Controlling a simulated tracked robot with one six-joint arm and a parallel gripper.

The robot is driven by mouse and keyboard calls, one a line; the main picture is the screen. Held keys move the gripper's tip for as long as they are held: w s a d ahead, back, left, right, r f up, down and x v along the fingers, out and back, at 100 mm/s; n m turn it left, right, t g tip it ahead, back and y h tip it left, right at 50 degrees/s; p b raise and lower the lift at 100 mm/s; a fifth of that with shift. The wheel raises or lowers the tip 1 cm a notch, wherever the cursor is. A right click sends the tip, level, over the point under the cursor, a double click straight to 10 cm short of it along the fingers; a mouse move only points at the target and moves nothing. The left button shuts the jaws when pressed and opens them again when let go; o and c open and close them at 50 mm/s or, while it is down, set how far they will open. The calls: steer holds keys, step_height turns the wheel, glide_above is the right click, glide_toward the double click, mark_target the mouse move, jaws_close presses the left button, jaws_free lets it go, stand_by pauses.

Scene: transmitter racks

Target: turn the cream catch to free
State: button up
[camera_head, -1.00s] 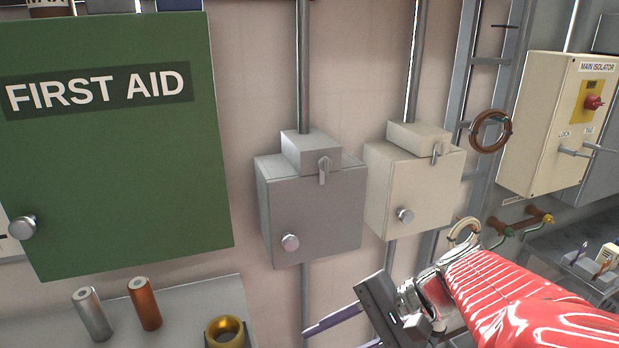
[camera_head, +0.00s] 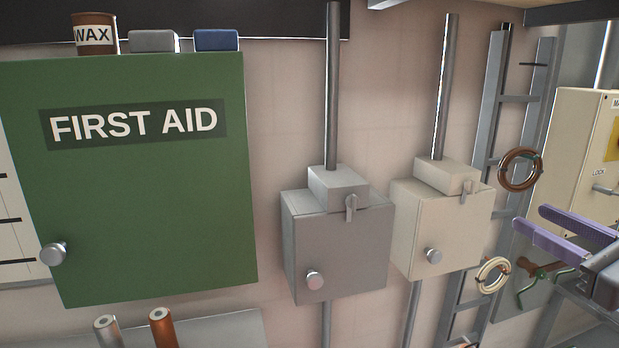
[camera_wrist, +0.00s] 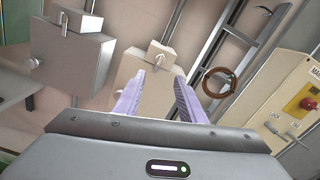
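The cream catch (camera_head: 464,190) is a small metal lever at the top front of the cream box (camera_head: 437,238). It hangs roughly downward in the head view. In the wrist view the catch (camera_wrist: 168,36) stands beyond my fingertips, above the cream box (camera_wrist: 158,98). My gripper (camera_head: 530,217) has two pale purple fingers and is at the right edge of the head view, right of the cream box. In the wrist view my gripper (camera_wrist: 160,78) has its fingers spread apart with nothing between them, pointing toward the cream box. They look apart from the catch.
A grey box (camera_head: 338,250) with a similar grey lever (camera_head: 351,207) hangs left of the cream box. A green first aid cabinet (camera_head: 140,225) is farther left. To the right are a ladder rack (camera_head: 493,100), a brown coil (camera_head: 520,170), a cream coil (camera_head: 492,274) and the main isolator (camera_wrist: 292,95).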

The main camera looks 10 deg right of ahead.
mark_target(475, 188)
stand_by(0.4)
steer(key=shift+w+a, duration=0.1)
steer(key=shift+w, duration=6.8)
steer(key=shift+c, duration=0.2)
jaws_close()
